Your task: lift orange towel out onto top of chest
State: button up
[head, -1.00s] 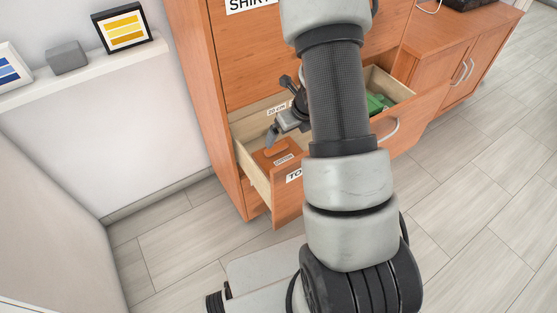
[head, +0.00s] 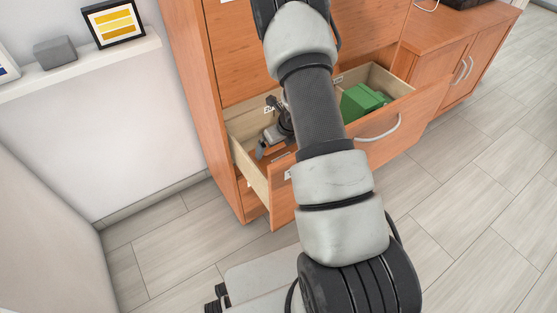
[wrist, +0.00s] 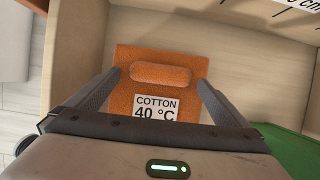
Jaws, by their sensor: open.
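The orange towel (wrist: 135,58) lies in the left part of the open drawer, with a raised roll across it and a white "COTTON 40 °C" label. In the head view it is mostly hidden by my arm and gripper. My gripper (wrist: 158,80) is open and empty, pointing down over the towel. Its fingers stand to either side of the raised roll; I cannot tell if they touch the towel. The wooden chest (head: 242,60) stands behind the drawer (head: 400,125). Its top is out of view.
A green folded thing (head: 362,101) lies in the drawer's right part. Drawer walls are close around my gripper. A low cabinet (head: 462,45) stands at the right. A wall shelf (head: 90,65) at the left holds a picture frame (head: 118,24) and grey block (head: 55,51).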

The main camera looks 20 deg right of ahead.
jog(key=c, duration=1.7)
jog(key=shift+c, duration=0.3)
jog(key=shift+r, duration=0.15)
